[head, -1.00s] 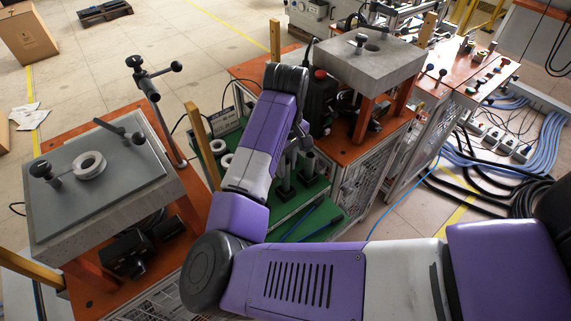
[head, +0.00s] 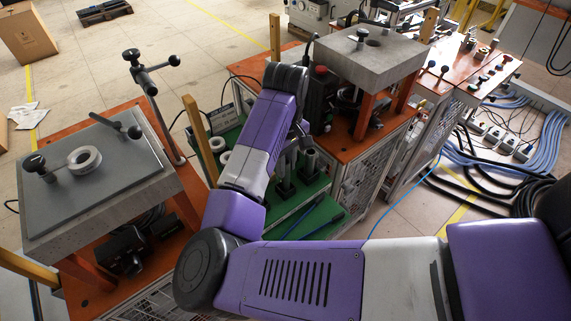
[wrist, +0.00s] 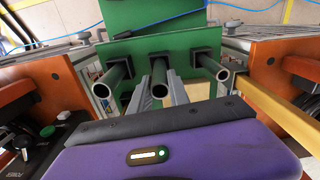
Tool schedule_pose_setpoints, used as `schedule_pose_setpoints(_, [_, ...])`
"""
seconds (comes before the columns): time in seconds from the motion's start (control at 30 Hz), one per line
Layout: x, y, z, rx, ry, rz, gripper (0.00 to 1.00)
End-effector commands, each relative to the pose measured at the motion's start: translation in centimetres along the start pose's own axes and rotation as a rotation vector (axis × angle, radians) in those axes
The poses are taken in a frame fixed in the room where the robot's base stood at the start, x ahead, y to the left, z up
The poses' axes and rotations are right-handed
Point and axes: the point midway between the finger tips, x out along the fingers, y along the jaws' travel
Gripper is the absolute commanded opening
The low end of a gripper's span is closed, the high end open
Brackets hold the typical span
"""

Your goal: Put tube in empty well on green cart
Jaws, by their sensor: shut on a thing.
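In the wrist view, a grey metal tube (wrist: 161,90) stands between my two fingers in the middle. My gripper (wrist: 166,82) is shut on it. The tube points toward the camera, and its far end meets a black square holder (wrist: 164,58) on the green cart (wrist: 160,20). I cannot tell how deep it sits. Two similar tubes stand in black holders, one at left (wrist: 113,76) and one at right (wrist: 212,70). In the head view, the green cart (head: 312,222) is partly hidden by my arm, and my fingertips are mostly hidden.
An orange bench with a grey slab (head: 120,165) and a white ring (head: 84,159) stands left. Another orange bench with a grey block (head: 370,55) stands behind right. A yellow post (wrist: 270,105) is close at right in the wrist view. Blue cables (head: 555,125) lie on the floor at right.

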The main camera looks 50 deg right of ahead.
Motion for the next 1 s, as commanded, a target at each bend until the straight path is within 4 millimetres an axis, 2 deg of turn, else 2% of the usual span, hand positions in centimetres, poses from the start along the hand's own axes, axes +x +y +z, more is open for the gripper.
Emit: schedule_pose_setpoints(1.0, [2.4, 0.0, 0.0, 0.0, 0.002, 0.0, 0.0])
